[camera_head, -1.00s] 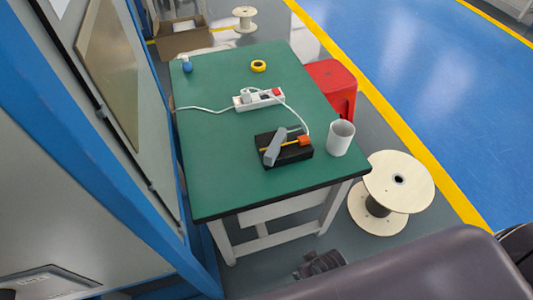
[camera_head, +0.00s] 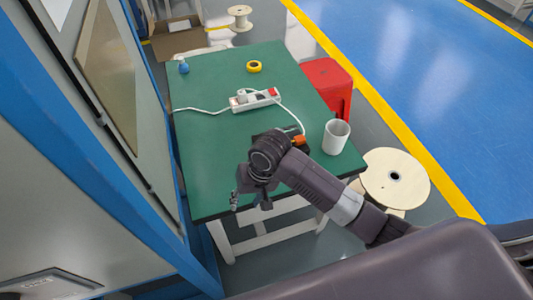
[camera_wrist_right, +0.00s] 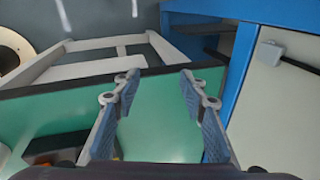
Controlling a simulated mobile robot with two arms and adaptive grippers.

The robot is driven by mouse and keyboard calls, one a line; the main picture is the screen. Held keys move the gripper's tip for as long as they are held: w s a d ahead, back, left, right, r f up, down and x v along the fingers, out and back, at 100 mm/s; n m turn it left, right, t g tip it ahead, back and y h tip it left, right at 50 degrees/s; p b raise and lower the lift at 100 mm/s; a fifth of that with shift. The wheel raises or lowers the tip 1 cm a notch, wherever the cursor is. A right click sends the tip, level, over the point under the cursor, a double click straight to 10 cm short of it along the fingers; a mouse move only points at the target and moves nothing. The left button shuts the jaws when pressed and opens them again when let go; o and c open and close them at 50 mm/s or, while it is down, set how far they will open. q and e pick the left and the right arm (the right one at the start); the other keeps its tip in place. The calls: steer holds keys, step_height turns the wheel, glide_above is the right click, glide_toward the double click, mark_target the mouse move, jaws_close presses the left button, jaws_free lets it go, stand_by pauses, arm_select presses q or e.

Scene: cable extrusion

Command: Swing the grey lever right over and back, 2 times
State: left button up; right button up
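The black lever device (camera_head: 304,148) is on the green table, mostly covered by my right arm in the head view; its orange end shows beside the arm. The grey lever is hidden there. In the right wrist view the black device (camera_wrist_right: 57,147) is at the lower left, outside the fingers, and I cannot make out the lever. My right gripper (camera_head: 250,203) is above the table's near edge, left of the device. It also shows in the right wrist view (camera_wrist_right: 157,88), open, with only table between its blue-padded fingers. My left gripper is not in view.
A white cup (camera_head: 336,137) stands right of the device. A power strip (camera_head: 255,100) with a white cable, a yellow tape roll (camera_head: 254,67) and a blue item (camera_head: 184,68) are farther back. The left part of the table (camera_head: 205,150) is clear. A blue-framed cabinet borders its left side.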

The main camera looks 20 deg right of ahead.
steer(key=w+d+r+m+h, duration=0.1)
steer(key=w+d+r+m, duration=0.1)
steer(key=w+d, duration=0.1)
steer(key=w+d+r+m+h, duration=0.1)
steer(key=w+d+r+m, duration=0.1)
steer(key=w, duration=0.4)
steer(key=w+d+r+m+g, duration=0.1)
steer(key=w+d+r+m, duration=0.2)
steer(key=w+d, duration=0.2)
steer(key=shift+d+r+h, duration=0.2)
steer(key=shift+r+h, duration=0.2)
step_height(320, 180, down, 8)
steer(key=shift+r+p, duration=0.15)
steer(key=shift+p, duration=0.5)
steer(key=shift+c, duration=0.2)
jaws_close()
